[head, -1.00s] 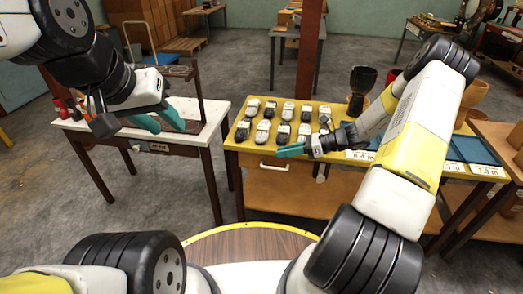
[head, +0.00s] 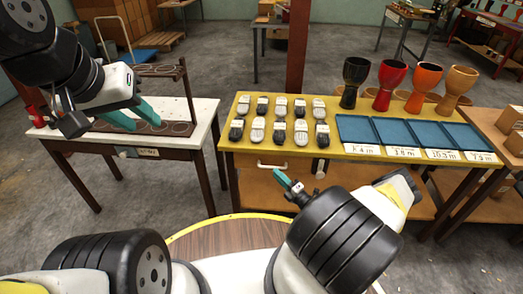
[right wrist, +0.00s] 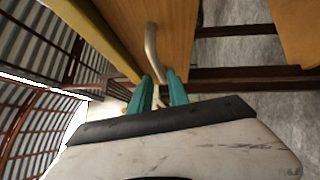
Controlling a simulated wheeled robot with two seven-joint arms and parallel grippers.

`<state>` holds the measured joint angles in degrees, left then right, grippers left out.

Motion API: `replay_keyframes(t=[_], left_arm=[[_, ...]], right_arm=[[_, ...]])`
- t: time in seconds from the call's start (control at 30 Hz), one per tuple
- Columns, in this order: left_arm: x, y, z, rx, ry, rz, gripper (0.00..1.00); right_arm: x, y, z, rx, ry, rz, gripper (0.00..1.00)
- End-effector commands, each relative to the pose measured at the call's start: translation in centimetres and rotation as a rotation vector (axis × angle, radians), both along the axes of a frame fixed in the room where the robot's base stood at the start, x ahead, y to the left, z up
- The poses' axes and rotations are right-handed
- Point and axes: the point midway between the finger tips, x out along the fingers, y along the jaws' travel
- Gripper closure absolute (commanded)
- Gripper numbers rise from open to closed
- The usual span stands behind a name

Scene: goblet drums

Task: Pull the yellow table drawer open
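The yellow table (head: 237,146) stands ahead of me. Its wooden drawer front (head: 243,161) looks flush under the tabletop. A pale curved handle (head: 268,165) sits on the drawer front and also shows in the right wrist view (right wrist: 152,45). My right gripper (head: 285,180) is just in front of the handle. In the right wrist view its teal fingers (right wrist: 160,78) are apart, with the handle's near end at the gap between the tips; contact cannot be told. My left gripper (head: 137,115) is open and empty over the white table at left.
The yellow tabletop carries several black and white devices (head: 280,110), blue trays (head: 405,130) with labels, and several goblet drums (head: 388,85). A white table (head: 200,120) with a brown rack (head: 185,75) stands left. A red-brown post (head: 298,50) rises behind.

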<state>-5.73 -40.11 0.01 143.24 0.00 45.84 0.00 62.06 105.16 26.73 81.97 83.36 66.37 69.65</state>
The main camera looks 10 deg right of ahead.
Motion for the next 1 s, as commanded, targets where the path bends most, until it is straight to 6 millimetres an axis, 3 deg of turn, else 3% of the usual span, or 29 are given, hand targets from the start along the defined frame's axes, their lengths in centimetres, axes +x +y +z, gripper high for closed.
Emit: replay_keyframes(t=[0.3,0.7,0.8,1.0], left_arm=[[0.0,0.0,0.0,0.000,0.000,0.000,0.64],[0.0,0.0,0.0,0.000,0.000,0.000,0.64],[0.0,0.0,0.0,0.000,0.000,0.000,0.64],[0.0,0.0,0.0,0.000,0.000,0.000,0.64]], right_arm=[[4.1,2.4,0.6,-0.001,-0.001,0.003,0.78],[4.9,2.8,0.8,-0.002,-0.001,0.002,0.78],[4.9,2.8,0.8,-0.002,-0.001,0.003,0.98],[4.9,2.8,0.7,-0.003,0.000,0.003,1.00]])
